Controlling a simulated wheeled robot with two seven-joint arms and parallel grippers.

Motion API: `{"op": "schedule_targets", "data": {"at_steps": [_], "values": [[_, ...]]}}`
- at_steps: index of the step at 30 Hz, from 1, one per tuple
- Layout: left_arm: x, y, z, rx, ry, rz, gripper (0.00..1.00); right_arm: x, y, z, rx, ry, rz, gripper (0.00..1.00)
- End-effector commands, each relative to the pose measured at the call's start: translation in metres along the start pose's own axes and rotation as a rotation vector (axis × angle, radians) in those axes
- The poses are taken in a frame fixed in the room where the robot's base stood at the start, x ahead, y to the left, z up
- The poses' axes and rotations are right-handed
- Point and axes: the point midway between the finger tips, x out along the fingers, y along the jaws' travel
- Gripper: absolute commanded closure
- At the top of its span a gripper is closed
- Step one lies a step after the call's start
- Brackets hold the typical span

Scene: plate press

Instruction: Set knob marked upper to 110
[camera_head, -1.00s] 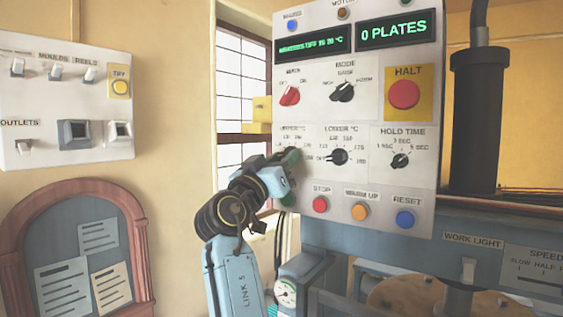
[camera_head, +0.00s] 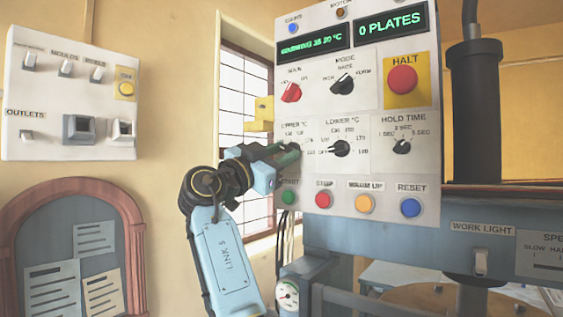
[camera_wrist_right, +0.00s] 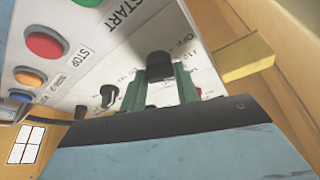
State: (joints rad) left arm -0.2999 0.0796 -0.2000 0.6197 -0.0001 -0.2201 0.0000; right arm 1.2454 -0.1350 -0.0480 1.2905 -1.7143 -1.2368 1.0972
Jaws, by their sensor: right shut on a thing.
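The upper knob is largely hidden behind my right gripper (camera_head: 285,153) in the head view; its label "UPPER °C" shows just above. In the right wrist view the black knob (camera_wrist_right: 160,68) sits between the green fingertips of my right gripper (camera_wrist_right: 160,90), which are shut on it. "OFF" and "110" marks show beside the knob there. I cannot tell exactly which mark its pointer meets. The green display (camera_head: 313,44) appears to read a warming message with small temperature figures. My left gripper is not in view.
The lower knob (camera_head: 340,148) is close right of my gripper. A yellow block (camera_head: 262,114) juts out left of the panel. The halt button (camera_head: 402,79) is upper right.

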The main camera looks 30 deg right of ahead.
Motion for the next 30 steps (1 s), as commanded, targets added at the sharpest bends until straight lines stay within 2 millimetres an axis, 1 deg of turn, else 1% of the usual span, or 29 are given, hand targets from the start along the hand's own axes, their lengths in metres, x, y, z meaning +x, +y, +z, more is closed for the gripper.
{"op": "schedule_targets", "data": {"at_steps": [9,22,23,27,28,30], "values": [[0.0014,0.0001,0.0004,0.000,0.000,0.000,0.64,0.0006,-0.0011,-0.0015,0.085,0.001,0.034,0.92],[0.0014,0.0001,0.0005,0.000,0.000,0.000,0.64,0.0005,-0.0012,-0.0015,0.093,0.001,0.037,0.92],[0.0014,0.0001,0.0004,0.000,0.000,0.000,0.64,0.0005,-0.0012,-0.0016,0.093,0.001,0.037,0.68],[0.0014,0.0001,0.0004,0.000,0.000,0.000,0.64,0.0004,-0.0012,-0.0013,0.092,0.000,0.037,0.49],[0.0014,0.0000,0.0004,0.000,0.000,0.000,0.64,0.0004,-0.0011,-0.0012,0.092,0.000,0.037,0.47],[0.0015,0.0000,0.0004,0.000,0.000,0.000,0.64,0.0003,-0.0011,-0.0009,0.092,0.000,0.037,0.47]]}}
